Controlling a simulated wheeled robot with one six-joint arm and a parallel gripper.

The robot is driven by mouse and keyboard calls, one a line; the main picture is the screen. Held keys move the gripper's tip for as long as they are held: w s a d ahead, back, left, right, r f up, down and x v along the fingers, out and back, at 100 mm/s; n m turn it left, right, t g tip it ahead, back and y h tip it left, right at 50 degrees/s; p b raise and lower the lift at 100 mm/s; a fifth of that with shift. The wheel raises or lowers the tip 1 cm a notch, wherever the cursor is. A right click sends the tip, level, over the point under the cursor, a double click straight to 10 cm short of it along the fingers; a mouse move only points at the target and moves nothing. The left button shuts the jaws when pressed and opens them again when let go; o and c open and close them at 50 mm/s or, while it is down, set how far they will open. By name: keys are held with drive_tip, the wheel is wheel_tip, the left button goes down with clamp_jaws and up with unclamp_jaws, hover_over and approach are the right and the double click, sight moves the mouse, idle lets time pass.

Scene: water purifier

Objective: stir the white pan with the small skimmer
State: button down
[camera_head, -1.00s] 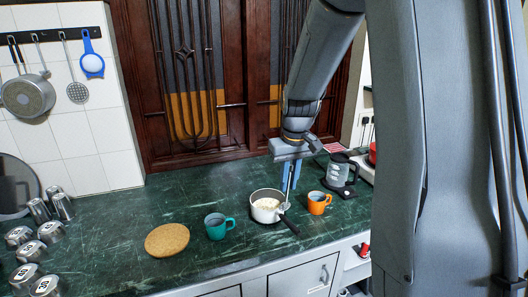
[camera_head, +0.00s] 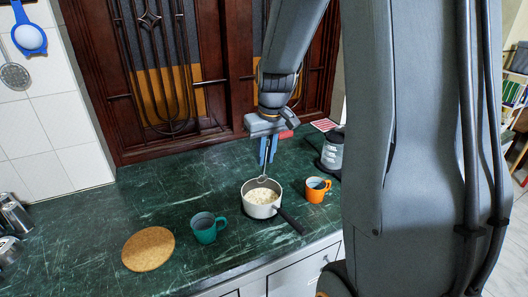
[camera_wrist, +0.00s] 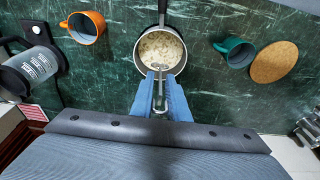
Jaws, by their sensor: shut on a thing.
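The white pan (camera_head: 262,210) stands upright on the green counter with pale, lumpy food in it. Its dark handle points to the lower right. My gripper (camera_head: 266,160) is above the pan's back side, pointing down. Its blue fingers are shut on the small skimmer (camera_head: 263,179), a thin metal tool hanging down to the pan. In the wrist view, the skimmer (camera_wrist: 160,88) lies between the fingertips (camera_wrist: 160,78), and its lower end is over the food at the pan's near rim (camera_wrist: 140,66). How deep it dips into the food is unclear.
An orange mug (camera_head: 316,193) stands close right of the pan. A teal mug (camera_head: 205,231) and a round cork mat (camera_head: 148,249) lie to the left. A kettle (camera_head: 331,152) stands behind on the right. Another skimmer (camera_head: 14,76) hangs on the tiled wall.

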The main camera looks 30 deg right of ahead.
sight(264, 178)
drive_tip(key=shift+w+f+b, duration=0.2)
drive_tip(key=shift+f+b, duration=1.1)
drive_tip(key=shift+f, duration=1.05)
drive_tip(key=shift+w+f+b, duration=0.15)
drive_tip(key=shift+f+b, duration=1.15)
drive_tip(key=shift+f, duration=1.05)
drive_tip(key=shift+w, duration=0.1)
